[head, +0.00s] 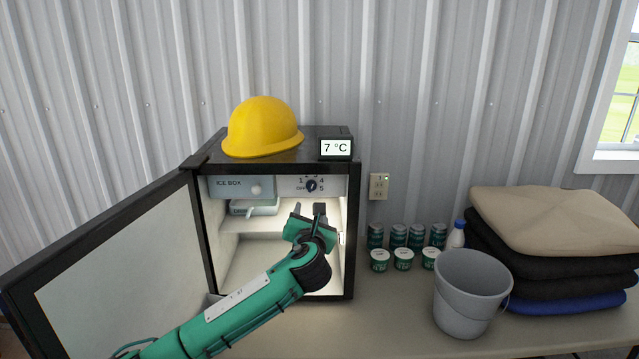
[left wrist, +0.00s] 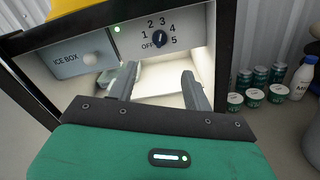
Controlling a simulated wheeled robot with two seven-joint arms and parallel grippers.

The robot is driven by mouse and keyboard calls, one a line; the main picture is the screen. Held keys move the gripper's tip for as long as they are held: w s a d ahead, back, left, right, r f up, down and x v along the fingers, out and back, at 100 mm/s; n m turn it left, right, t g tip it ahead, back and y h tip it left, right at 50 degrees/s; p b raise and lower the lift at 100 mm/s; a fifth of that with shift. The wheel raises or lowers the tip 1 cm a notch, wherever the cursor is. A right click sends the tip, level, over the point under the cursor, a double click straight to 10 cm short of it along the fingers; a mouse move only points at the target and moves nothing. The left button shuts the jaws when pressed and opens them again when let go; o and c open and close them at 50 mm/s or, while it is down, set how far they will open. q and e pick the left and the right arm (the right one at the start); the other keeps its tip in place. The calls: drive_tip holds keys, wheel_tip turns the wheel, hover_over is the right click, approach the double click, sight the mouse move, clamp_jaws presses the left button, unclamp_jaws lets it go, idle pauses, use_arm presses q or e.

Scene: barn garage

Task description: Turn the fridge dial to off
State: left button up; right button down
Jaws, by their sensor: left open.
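The small black fridge (head: 355,230) stands on the table with its door (head: 120,265) swung open to the left. Its dark dial (head: 311,185) sits on a pale panel at the top right inside, and it shows closer in the left wrist view (left wrist: 159,39), ringed by OFF and the numbers 1 to 5. I cannot tell its exact setting. My left gripper (head: 309,209) is open and empty, just below the dial and apart from it. Its two fingers also show in the left wrist view (left wrist: 160,82), pointing into the fridge. My right gripper is not in view.
The ice box (head: 230,186) is left of the dial. A yellow hard hat (head: 262,128) and a 7 °C display (head: 336,148) sit on top. Right of the fridge stand several cans (head: 397,236), tubs (head: 403,260), a bottle (head: 457,236), a bucket (head: 468,295) and folded fabric (head: 550,225).

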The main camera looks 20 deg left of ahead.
sight(311, 189)
use_arm(q)
drive_tip(key=p+x, duration=0.1)
drive_tip(key=x, duration=1.2)
drive_tip(key=shift+w+a, duration=0.1)
drive_tip(key=shift+w, duration=0.15)
drive_tip(key=c, duration=1)
